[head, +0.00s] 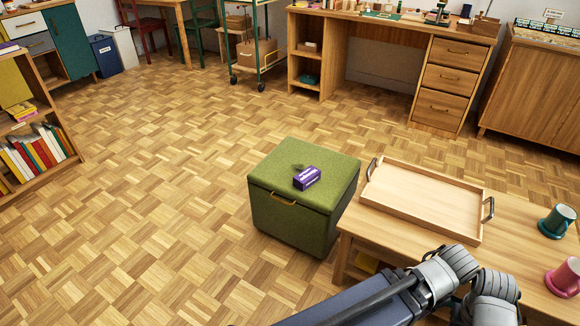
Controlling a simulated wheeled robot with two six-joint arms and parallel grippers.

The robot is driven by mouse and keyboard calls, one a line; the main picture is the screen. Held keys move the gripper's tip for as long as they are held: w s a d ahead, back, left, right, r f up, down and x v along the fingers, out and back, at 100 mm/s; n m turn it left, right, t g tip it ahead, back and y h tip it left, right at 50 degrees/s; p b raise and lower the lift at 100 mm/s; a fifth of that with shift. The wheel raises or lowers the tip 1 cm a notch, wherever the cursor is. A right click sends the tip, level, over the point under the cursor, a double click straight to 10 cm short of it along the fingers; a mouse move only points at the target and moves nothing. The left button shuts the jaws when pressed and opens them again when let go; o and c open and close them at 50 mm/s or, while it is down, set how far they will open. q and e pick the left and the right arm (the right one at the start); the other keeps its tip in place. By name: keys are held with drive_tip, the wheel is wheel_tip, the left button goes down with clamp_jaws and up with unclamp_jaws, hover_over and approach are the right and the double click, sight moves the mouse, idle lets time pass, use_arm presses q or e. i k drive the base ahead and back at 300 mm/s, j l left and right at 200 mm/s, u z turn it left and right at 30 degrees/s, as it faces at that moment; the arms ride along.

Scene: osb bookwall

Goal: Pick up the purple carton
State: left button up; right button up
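The purple carton (307,178) is a small box with a white label. It lies on top of the green storage ottoman (275,216), near the middle of its lid, beside a shallow dimple in the fabric. Nothing is touching the carton. Part of my own arm shows at the bottom right, in front of the low wooden table. Neither of my grippers' fingertips shows in the head view.
A bookshelf (60,130) stands at the left, a desk (440,80) at the back. The parquet floor left of the ottoman is clear.

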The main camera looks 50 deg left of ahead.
sight(311, 175)
drive_tip(key=k+j, duration=0.1)
drive_tip(key=j, duration=0.3)
drive_tip(key=k+j, duration=0.1)
drive_tip(key=j, duration=0.75)
drive_tip(key=k+j, duration=0.15)
drive_tip(key=j, duration=0.25)
drive_tip(key=k+j, duration=0.1)
drive_tip(key=j, duration=0.3)
